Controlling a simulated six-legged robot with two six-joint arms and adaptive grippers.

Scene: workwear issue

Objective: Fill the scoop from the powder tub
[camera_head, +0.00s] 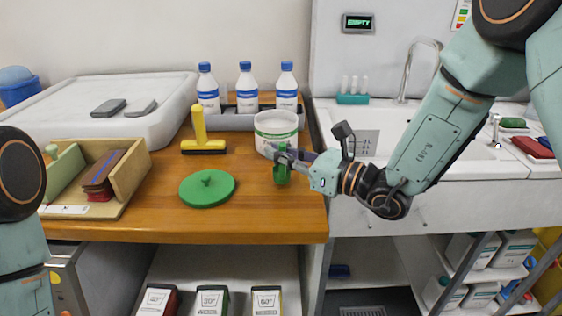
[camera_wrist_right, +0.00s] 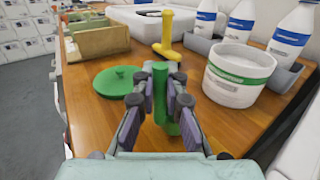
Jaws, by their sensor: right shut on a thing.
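The powder tub (camera_head: 275,137) is white with a green band and stands open near the counter's right end. Pale powder shows inside it in the right wrist view, where the tub (camera_wrist_right: 235,88) is right of my fingers. Its round green lid (camera_head: 207,188) lies apart on the wood, left of my gripper. My right gripper (camera_head: 290,160) is shut on the green scoop (camera_head: 281,171), in front of the tub and outside it. The scoop (camera_wrist_right: 160,92) stands roughly upright between the fingers. Its bowl's inside is not clear. My left gripper is out of view.
A yellow-handled tool (camera_head: 201,135) stands behind the lid. Several blue-capped bottles (camera_head: 246,90) stand in a grey rack behind the tub. A wooden box (camera_head: 130,180) is at left. A small display (camera_head: 358,23) reads EMPTY. The counter's front middle is clear.

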